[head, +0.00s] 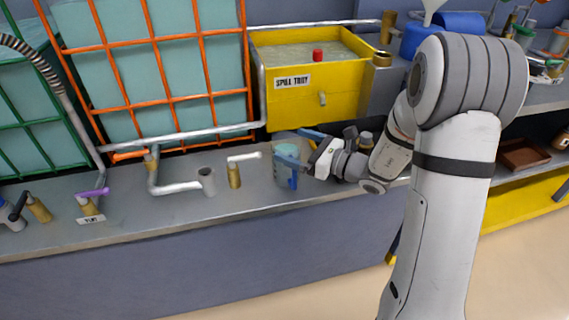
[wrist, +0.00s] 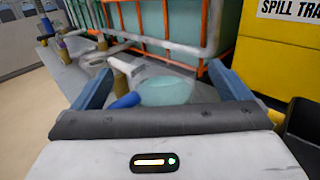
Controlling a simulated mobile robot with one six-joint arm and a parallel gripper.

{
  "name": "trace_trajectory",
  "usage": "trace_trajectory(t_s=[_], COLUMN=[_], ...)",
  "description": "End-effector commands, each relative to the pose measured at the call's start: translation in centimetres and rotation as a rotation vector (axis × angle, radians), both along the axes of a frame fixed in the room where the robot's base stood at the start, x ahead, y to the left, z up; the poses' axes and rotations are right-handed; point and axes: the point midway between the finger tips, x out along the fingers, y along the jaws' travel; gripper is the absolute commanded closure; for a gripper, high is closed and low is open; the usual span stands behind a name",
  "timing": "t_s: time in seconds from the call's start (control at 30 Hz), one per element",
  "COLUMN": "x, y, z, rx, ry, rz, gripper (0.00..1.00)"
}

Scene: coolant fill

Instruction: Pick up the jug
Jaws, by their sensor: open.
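The jug (head: 281,181) is a clear, bluish container with a blue handle, standing on the grey counter left of my arm. In the wrist view the jug (wrist: 168,92) shows pale green inside its round outline, with the blue handle (wrist: 126,101) towards the left finger. My gripper (head: 289,144) is open at the jug's upper part, its two blue fingers spread. In the wrist view the jug lies between the fingers, with gaps at both sides. The jug's lower part is hidden there by my gripper's body.
A yellow spill tray (head: 314,100) with a red knob stands behind. A brass tap (head: 234,175) with a white handle and a grey pipe outlet (head: 208,182) are left of the jug. The counter front (head: 130,222) is clear.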

Motion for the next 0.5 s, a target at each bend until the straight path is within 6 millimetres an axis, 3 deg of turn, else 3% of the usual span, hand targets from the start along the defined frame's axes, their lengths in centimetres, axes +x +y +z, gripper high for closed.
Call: trace_trajectory(t_s=[0.1,0.37,0.5], x=[0.46,0.60,0.59], y=[1.00,1.11,1.08], z=[-0.08,0.00,-0.01], rx=[0.000,0.000,0.000], ry=[0.001,0.001,0.001], rz=[0.002,-0.001,-0.001], gripper=[0.03,0.04,0.15])
